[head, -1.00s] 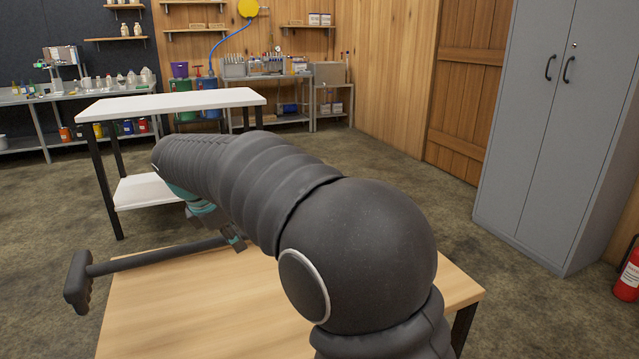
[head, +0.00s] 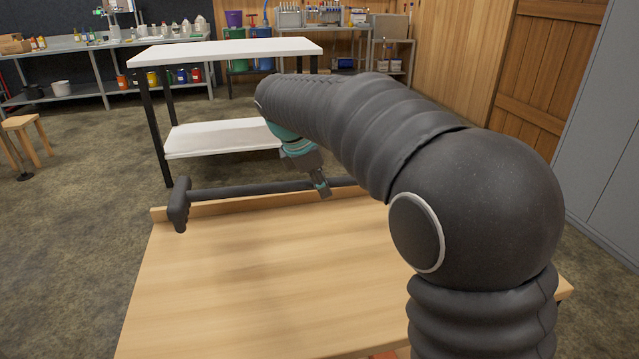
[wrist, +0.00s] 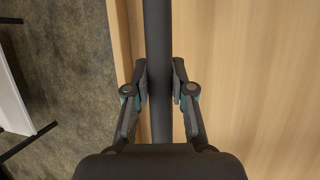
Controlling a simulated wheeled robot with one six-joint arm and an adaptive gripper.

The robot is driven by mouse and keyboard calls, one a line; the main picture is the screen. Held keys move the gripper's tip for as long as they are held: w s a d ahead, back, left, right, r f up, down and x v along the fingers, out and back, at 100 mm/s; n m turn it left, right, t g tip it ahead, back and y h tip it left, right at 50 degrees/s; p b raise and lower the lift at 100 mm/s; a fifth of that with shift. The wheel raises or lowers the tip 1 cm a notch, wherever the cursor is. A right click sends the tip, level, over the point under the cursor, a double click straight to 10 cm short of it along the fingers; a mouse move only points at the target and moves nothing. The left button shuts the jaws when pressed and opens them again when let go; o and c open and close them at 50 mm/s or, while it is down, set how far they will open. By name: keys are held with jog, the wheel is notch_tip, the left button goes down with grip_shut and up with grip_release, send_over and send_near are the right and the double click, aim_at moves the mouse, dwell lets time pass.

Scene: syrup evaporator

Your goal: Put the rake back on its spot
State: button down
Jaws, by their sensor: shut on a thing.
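The rake is a dark grey tool with a long round handle (head: 245,188) and a short crosswise head (head: 179,204). In the head view it lies along the far edge of the wooden table (head: 260,280), with its head at the left, sticking out near the table's corner. My gripper (head: 322,190) is shut on the handle. In the wrist view the handle (wrist: 158,60) runs up between the two fingers (wrist: 159,85), beside the table's raised edge strip (wrist: 136,40). My arm hides the handle's right end in the head view. I cannot tell whether the rake touches the table.
A white two-level table (head: 225,50) stands just beyond the wooden table. A stool (head: 22,130) is at the left, and a grey cabinet (head: 610,150) at the right. The wooden table's top is bare in front of the rake.

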notch_tip(320, 180, down, 4)
jog(key=b, duration=0.3)
jog(key=shift+r, duration=0.15)
jog(key=shift+f, duration=0.75)
jog(key=c, duration=0.9)
grip_release()
jog(key=shift+o, duration=0.2)
jog(key=o, duration=0.9)
jog(key=shift+c, duration=0.2)
jog(key=shift+a+r, duration=0.1)
